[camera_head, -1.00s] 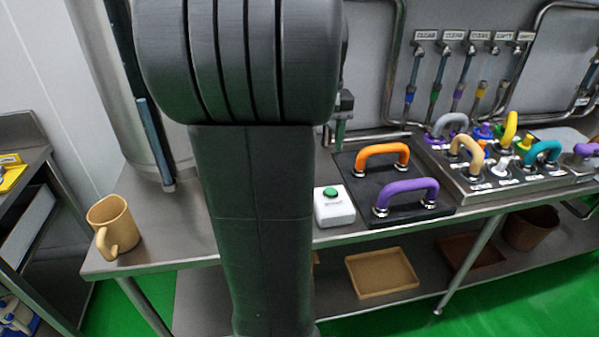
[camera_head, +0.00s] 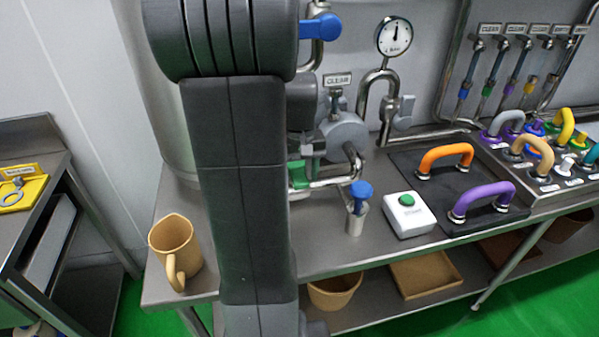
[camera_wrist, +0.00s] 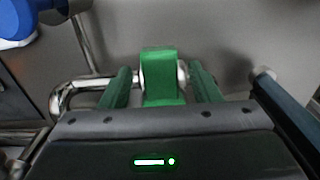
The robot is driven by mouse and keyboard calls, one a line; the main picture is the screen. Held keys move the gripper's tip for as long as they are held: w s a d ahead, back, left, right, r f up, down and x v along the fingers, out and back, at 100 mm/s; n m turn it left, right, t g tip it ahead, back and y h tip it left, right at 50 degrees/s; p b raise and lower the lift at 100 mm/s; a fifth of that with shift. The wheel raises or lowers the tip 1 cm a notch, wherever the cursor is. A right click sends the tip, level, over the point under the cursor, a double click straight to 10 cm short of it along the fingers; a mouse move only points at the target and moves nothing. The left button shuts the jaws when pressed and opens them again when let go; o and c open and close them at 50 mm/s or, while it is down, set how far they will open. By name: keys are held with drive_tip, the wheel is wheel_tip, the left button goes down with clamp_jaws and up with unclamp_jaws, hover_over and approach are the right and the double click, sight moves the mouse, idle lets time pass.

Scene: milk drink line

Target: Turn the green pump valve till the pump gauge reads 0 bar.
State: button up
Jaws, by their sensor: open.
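The green valve handle (camera_wrist: 160,72) stands upright in the middle of the wrist view, in front of a metal pipe. My gripper (camera_wrist: 160,80) is open, with one green finger on each side of the handle and a visible gap on both sides. In the head view my arm hides most of this spot. A green part (camera_head: 298,175) shows beside it by the pipes, but I cannot tell whether it is valve or finger. The round white gauge (camera_head: 394,36) is on the back wall. Its dark needle points roughly upward; the numbers are too small to read.
A blue lever (camera_head: 320,27) is above. A tan mug (camera_head: 175,250) is at the left end. Orange (camera_head: 446,157) and purple (camera_head: 482,198) handles are right.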

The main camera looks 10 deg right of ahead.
drive_tip(key=shift+c, duration=0.5)
clamp_jaws()
drive_tip(key=shift+d, duration=0.1)
drive_tip(key=shift+w+d+n+p, duration=0.6)
drive_tip(key=shift+w+d+n, duration=0.35)
drive_tip(key=shift+n, duration=2)
drive_tip(key=shift+w+d+n+p, duration=0.6)
drive_tip(key=shift+w+d+n, duration=0.4)
drive_tip(key=shift+n, duration=2)
drive_tip(key=shift+w+d+n+p, duration=0.7)
drive_tip(key=shift+w+n, duration=0.4)
drive_tip(key=shift+n, duration=1.85)
